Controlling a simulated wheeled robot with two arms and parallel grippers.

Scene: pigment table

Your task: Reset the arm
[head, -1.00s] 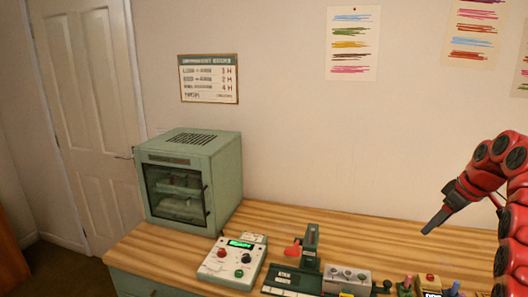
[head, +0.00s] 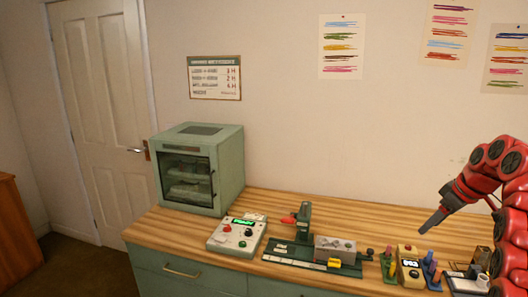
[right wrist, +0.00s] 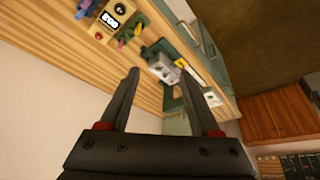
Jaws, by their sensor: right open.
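My right gripper (head: 433,222) is at the right of the head view, on my red arm, raised in front of the wall above the table's right part. In the right wrist view, its two dark fingers (right wrist: 160,85) are apart with nothing between them. The wooden table (head: 330,212) and its devices show beyond the fingers, tilted in that view. My left gripper and left arm are in neither view.
A green cabinet (head: 198,165) stands at the table's left. A control box (head: 237,235), a green-based press (head: 300,232), a yellow device (head: 410,268) and small coloured items line the front edge. The back strip of the table is clear.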

